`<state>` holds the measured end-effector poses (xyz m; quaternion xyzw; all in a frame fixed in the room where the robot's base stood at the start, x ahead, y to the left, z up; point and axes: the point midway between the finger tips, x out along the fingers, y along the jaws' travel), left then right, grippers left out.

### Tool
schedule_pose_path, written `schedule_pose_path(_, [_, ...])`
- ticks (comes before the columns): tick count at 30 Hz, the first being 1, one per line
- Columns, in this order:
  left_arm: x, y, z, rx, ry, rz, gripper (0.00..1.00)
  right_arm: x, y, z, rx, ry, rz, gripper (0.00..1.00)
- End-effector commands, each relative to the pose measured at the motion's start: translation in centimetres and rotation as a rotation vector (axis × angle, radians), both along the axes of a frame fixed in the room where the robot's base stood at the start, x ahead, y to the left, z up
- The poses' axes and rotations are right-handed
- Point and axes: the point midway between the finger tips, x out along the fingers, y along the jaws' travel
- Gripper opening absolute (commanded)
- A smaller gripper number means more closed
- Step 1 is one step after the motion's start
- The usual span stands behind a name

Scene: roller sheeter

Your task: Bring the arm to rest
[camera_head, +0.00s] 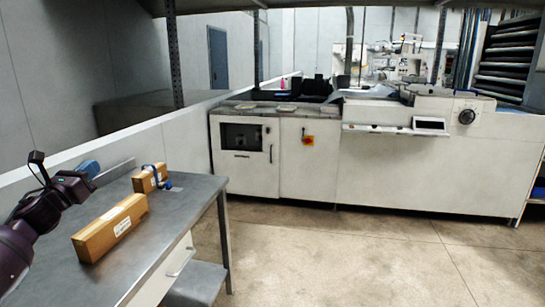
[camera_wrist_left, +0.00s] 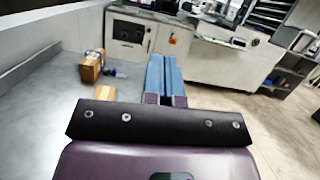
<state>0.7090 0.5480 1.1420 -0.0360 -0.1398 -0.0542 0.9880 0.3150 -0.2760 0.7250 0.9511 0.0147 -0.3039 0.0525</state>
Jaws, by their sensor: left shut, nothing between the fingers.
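My left gripper (camera_head: 89,168) is above the grey metal table (camera_head: 165,245), near its back left edge. Its two blue fingers are pressed together and empty, as the left wrist view (camera_wrist_left: 164,75) also shows. The gripper is apart from the boxes. A long cardboard box (camera_head: 110,228) lies on the table to the right of my left arm, and part of it shows in the wrist view (camera_wrist_left: 105,93). My right gripper is not in view.
A small cardboard box (camera_head: 145,182) and a blue-and-dark object (camera_head: 164,183) sit at the table's far end. A drawer handle (camera_head: 182,262) is on the table's front. A long white machine (camera_head: 260,160) stands across an open floor (camera_head: 330,255).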

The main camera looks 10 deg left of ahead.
Motion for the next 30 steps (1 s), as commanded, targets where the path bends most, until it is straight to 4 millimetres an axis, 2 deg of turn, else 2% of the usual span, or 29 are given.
schedule_pose_path(1, [0.5,-1.0,-1.3,-0.032,0.008,-0.011,0.00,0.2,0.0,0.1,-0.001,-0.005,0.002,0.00])
schedule_pose_path(5, [1.7,-3.9,-4.3,-0.105,0.025,-0.043,0.00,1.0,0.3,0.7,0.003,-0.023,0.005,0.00])
schedule_pose_path(8, [2.8,-7.1,-7.0,-0.177,0.043,-0.076,0.00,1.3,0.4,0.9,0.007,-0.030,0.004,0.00])
schedule_pose_path(12, [4.4,-13.2,-10.7,-0.289,0.072,-0.137,0.00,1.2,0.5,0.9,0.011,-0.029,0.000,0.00])
schedule_pose_path(15, [5.1,-17.2,-12.5,-0.353,0.089,-0.174,0.00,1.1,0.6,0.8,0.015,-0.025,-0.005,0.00])
schedule_pose_path(21, [6.0,-24.0,-14.7,-0.448,0.117,-0.240,0.00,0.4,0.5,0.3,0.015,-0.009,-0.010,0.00])
schedule_pose_path(26, [6.3,-28.9,-15.7,-0.511,0.134,-0.289,0.00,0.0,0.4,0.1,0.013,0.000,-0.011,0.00])
schedule_pose_path(27, [6.4,-29.7,-15.8,-0.530,0.141,-0.296,0.00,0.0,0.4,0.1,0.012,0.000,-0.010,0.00])
schedule_pose_path(30, [6.5,-28.8,-16.1,-0.645,0.173,-0.294,0.00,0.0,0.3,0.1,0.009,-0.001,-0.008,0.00])
